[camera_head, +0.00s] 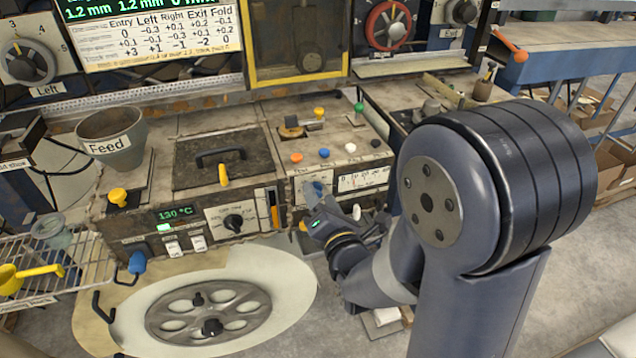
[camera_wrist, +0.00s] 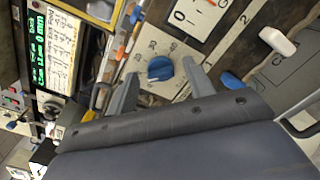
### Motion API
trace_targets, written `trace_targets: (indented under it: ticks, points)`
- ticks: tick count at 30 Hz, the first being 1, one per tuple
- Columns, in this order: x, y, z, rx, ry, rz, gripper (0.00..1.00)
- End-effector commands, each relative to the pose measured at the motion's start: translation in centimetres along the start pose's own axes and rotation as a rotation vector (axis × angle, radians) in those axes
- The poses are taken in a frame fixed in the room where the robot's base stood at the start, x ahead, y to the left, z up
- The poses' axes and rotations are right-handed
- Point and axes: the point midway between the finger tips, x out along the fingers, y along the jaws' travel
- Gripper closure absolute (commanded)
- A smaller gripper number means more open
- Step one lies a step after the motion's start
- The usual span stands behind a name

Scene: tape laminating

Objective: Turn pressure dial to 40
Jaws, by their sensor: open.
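The blue pressure dial (camera_wrist: 160,69) sits on a white panel with small printed numbers around it, in the wrist view. Its exact setting is too small to read. My gripper (camera_wrist: 161,72) is open, with its two grey fingers on either side of the dial. A gap shows on each side, and I cannot tell whether the tips are level with the knob. In the head view the dial (camera_head: 314,189) is partly hidden behind my gripper (camera_head: 318,212), at the machine's front face.
A white handle (camera_wrist: 277,40) sticks out to the right of the dial. An orange lever (camera_head: 275,217) and a black knob (camera_head: 233,222) are to its left. A large reel (camera_head: 208,312) stands below left. Coloured buttons (camera_head: 324,153) lie on the ledge above.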

Motion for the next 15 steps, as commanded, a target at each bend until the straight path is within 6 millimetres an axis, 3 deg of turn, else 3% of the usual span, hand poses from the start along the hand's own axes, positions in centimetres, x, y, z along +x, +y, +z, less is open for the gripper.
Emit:
trace_targets:
  ticks: [10,15]
  points:
    - [-0.11,0.03,-0.08,0.000,0.000,-0.001,0.50]
    - [-0.11,0.03,-0.07,0.000,0.000,0.000,0.62]
